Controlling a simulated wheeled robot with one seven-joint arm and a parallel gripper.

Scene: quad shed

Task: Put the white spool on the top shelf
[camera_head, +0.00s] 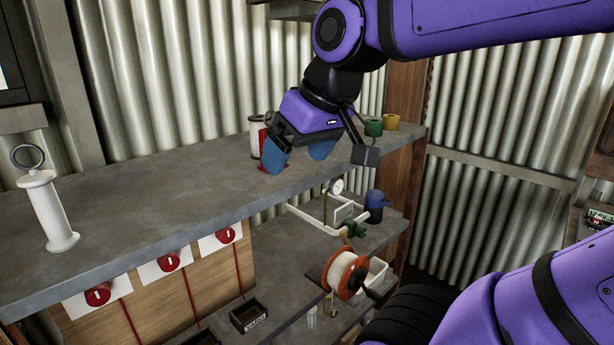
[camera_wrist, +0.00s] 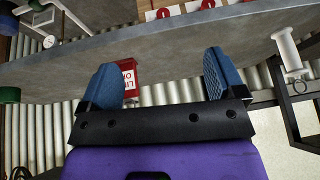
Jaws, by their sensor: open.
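A white spool-shaped piece with a dark ring on top (camera_head: 48,212) stands upright at the left end of the long grey shelf (camera_head: 150,200); it also shows in the wrist view (camera_wrist: 288,52). A smaller white cylinder (camera_head: 255,128) stands on the same shelf, partly hidden behind my gripper; I cannot tell which is the task's white spool. My gripper (camera_head: 298,152) is over this shelf, its blue fingers apart with nothing visibly held between them. In the wrist view the fingers (camera_wrist: 160,78) point at the shelf.
A red lettered piece (camera_wrist: 130,78) is near one finger. Green (camera_head: 373,127) and yellow (camera_head: 391,121) spools stand at the shelf's right end. The lower shelf holds an orange reel of white line (camera_head: 347,274), pipework and a blue container (camera_head: 376,204). Bare shelf lies left of my gripper.

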